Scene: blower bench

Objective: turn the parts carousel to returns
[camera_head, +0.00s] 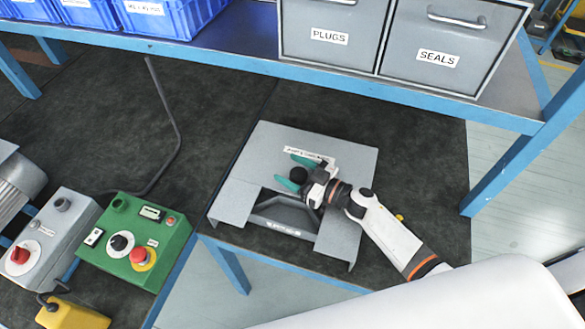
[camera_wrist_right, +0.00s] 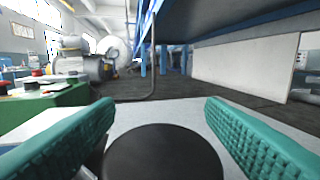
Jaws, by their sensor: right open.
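The parts carousel is a grey sheet-metal housing (camera_head: 345,155) on the dark bench mat. A white label (camera_head: 305,153) on its top is partly covered by my right gripper. A round black knob (camera_head: 298,175) sits on the top and fills the lower middle of the wrist view (camera_wrist_right: 163,155). A cut-out at the front shows a dark compartment with a small label (camera_head: 283,228) that I cannot read. My right gripper (camera_head: 287,169) is open, its green fingers on either side of the knob with gaps visible. My left gripper is not in view.
A green control box (camera_head: 135,240) and a grey box with a red knob (camera_head: 48,240) stand to the left. Grey PLUGS (camera_head: 333,25) and SEALS (camera_head: 455,40) drawers and blue bins (camera_head: 165,15) sit on the shelf behind. The mat between is clear.

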